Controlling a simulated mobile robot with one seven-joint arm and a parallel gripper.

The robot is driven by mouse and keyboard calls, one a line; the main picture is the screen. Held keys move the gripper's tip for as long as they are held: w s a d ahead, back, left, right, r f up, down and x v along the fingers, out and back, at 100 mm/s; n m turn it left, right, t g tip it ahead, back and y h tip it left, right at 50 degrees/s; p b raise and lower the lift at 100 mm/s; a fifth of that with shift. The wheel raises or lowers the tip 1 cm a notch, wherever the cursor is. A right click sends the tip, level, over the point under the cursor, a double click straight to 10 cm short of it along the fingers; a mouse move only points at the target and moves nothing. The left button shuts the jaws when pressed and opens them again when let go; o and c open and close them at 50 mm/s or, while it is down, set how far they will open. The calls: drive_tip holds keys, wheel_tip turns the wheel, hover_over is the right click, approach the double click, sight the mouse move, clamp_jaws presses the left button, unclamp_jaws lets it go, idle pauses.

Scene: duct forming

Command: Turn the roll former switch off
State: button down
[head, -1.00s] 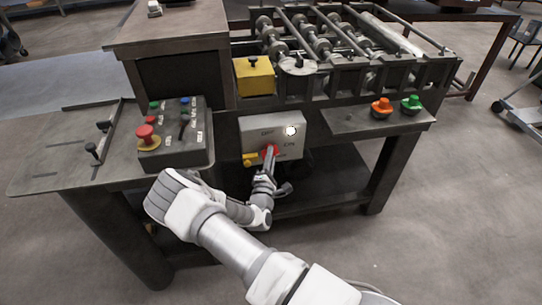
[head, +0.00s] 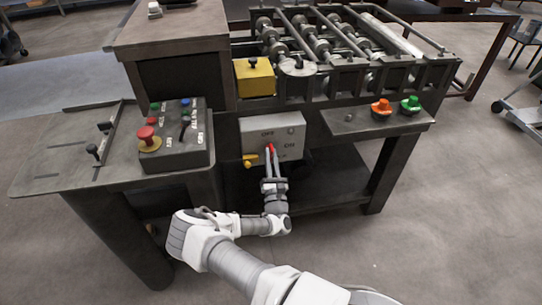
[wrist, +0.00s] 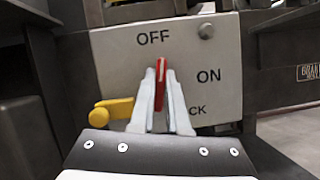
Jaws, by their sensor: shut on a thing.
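The roll former switch is a red handle (wrist: 161,82) on a grey-white box (wrist: 110,55) marked OFF at the top and ON at the right. In the wrist view the handle stands upright, its tip pointing up toward OFF. My gripper (wrist: 161,90) is shut on the red handle, with one finger on each side. In the head view my gripper (head: 270,155) reaches the box (head: 290,128) from below, and only the top of the red handle (head: 271,147) shows. The handle's lower part and pivot are hidden behind the fingers.
A yellow lever (wrist: 112,111) sticks out at the box's lower left, close to my fingers. A control box with a red button (head: 148,138) stands on the left table. Orange (head: 381,107) and green (head: 410,104) buttons sit on the right shelf.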

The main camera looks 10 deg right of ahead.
drive_tip(key=shift+n+y, duration=1)
drive_tip(key=shift+n, duration=0.8)
drive_tip(key=c, duration=0.9)
unclamp_jaws()
drive_tip(key=shift+s, duration=0.1)
drive_tip(key=p+v, duration=0.1)
drive_tip(key=v, duration=1.6)
drive_tip(key=shift+f, duration=0.15)
